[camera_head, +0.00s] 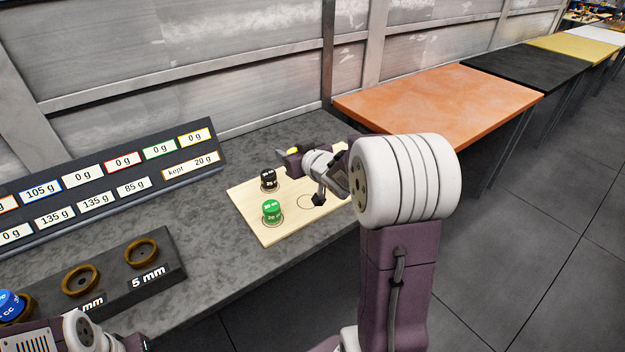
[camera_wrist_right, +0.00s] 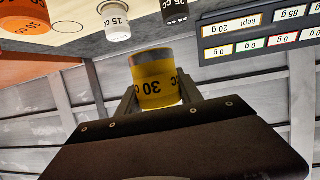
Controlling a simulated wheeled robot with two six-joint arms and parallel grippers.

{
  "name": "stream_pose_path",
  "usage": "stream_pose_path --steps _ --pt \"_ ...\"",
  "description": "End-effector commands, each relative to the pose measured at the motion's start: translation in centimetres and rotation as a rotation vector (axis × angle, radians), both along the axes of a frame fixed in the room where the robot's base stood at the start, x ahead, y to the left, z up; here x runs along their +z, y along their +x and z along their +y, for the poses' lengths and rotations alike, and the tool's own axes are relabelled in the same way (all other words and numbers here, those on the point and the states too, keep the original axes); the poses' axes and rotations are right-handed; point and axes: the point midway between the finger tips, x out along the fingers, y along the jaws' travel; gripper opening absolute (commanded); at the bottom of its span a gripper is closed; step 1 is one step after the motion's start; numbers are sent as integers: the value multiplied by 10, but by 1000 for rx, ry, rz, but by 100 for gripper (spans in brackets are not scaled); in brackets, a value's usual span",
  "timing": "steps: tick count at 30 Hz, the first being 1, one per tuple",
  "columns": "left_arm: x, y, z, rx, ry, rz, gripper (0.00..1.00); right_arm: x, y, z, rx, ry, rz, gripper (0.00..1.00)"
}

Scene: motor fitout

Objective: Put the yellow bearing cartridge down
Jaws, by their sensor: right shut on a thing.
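The yellow bearing cartridge (camera_wrist_right: 156,75), marked 30 cc, is between the fingers of my right gripper (camera_wrist_right: 158,98) in the right wrist view, which looks upside down. In the head view only a small yellow part (camera_head: 293,151) shows at the end of my right arm, near the far edge of the pale wooden board (camera_head: 281,233). The cartridge seems to be above or beyond the board; I cannot tell whether it touches anything. My left arm shows only in part at the bottom left, and its jaws cannot be made out.
White (camera_wrist_right: 116,24) and orange (camera_wrist_right: 24,16) cartridges show in the wrist view. A label rack (camera_head: 110,190), dark ring holder (camera_head: 125,268) and blue cartridge (camera_head: 10,303) lie left.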

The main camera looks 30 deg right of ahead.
Motion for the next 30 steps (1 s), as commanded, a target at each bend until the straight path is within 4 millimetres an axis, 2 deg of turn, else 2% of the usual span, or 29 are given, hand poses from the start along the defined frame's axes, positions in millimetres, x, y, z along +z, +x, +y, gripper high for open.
stream_pose_path --steps 9,12,15,17,20,24,30 --pt "-6 0 0 0 0 0 0 -4 -82 -21 -69 3 -9 0" --pt "-7 0 0 0 0 0 0 -3 -98 -27 -96 4 -9 0" --pt "-7 0 0 0 0 0 0 -3 -103 -28 -103 6 -6 0" --pt "-8 0 0 0 0 0 0 -4 -102 -28 -103 6 -6 0" --pt "-18 0 0 0 0 0 0 -16 -89 -30 -100 7 -5 0" --pt "-36 0 0 0 0 0 0 -42 -52 -35 -100 7 -3 0" --pt "-46 0 0 0 0 0 0 -67 -4 -43 -101 7 -4 0"
